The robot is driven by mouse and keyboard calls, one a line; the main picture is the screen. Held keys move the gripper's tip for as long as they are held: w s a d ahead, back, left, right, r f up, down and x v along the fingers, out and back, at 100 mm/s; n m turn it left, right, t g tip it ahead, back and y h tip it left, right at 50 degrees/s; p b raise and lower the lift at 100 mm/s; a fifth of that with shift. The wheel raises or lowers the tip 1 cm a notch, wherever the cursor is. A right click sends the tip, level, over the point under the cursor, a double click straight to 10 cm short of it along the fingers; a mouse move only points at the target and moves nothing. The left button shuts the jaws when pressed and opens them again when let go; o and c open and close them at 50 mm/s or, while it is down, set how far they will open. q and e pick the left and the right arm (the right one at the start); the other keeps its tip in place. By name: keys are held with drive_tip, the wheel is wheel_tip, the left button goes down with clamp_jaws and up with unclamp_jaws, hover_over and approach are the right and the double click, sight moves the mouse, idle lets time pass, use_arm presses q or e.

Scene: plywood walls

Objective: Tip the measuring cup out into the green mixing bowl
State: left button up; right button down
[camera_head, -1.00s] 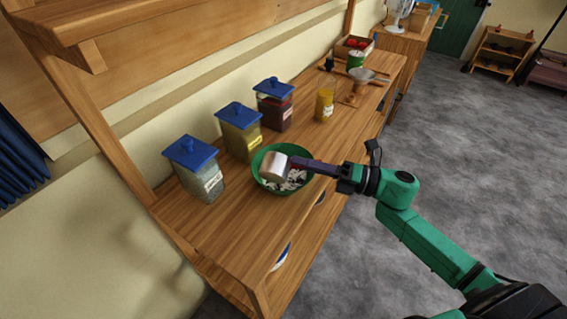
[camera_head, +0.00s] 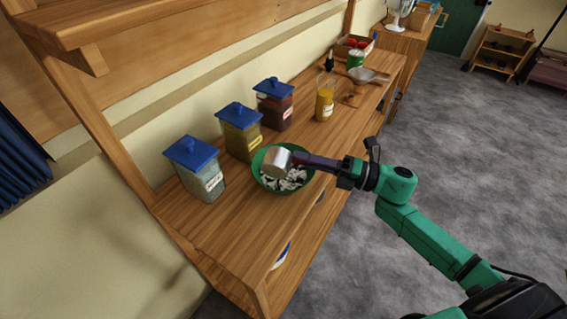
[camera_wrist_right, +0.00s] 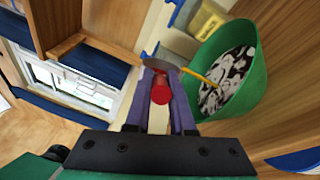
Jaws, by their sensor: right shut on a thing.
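The measuring cup (camera_head: 277,161) is a pale metallic cup, held tilted over the left part of the green mixing bowl (camera_head: 310,178). My right gripper (camera_head: 305,160) is shut on its handle; in the right wrist view the purple fingers (camera_wrist_right: 160,105) close around a red handle (camera_wrist_right: 160,94). The cup (camera_wrist_right: 166,61) shows there only as a thin rim, its inside hidden. The bowl (camera_wrist_right: 262,85) holds black and white bits. Whether anything is left in the cup cannot be seen. My left gripper is out of view.
Three blue-lidded jars, pale (camera_head: 201,180), yellow (camera_head: 238,138) and dark red (camera_head: 273,112), stand along the wall behind the bowl. An open yellow jar (camera_head: 325,105), a funnel (camera_head: 363,75) and a green can (camera_head: 355,60) stand farther along the wooden counter (camera_head: 225,229). Its near left end is clear.

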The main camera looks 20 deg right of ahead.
drive_tip(key=shift+w+d+r+m, duration=0.1)
drive_tip(key=shift+w+d+m, duration=0.1)
drive_tip(key=shift+m, duration=0.1)
drive_tip(key=shift+w+d+m+t+p, duration=0.15)
drive_tip(key=shift+m+p, duration=0.25)
drive_tip(key=shift+m, duration=0.35)
drive_tip(key=shift+w+m+t+p, duration=0.15)
drive_tip(key=shift+m+p, duration=0.3)
drive_tip(key=shift+m, duration=0.25)
drive_tip(key=shift+w+d+m+p, duration=0.15)
drive_tip(key=shift+m+p, duration=0.25)
drive_tip(key=shift+m, duration=0.35)
idle(1.2)
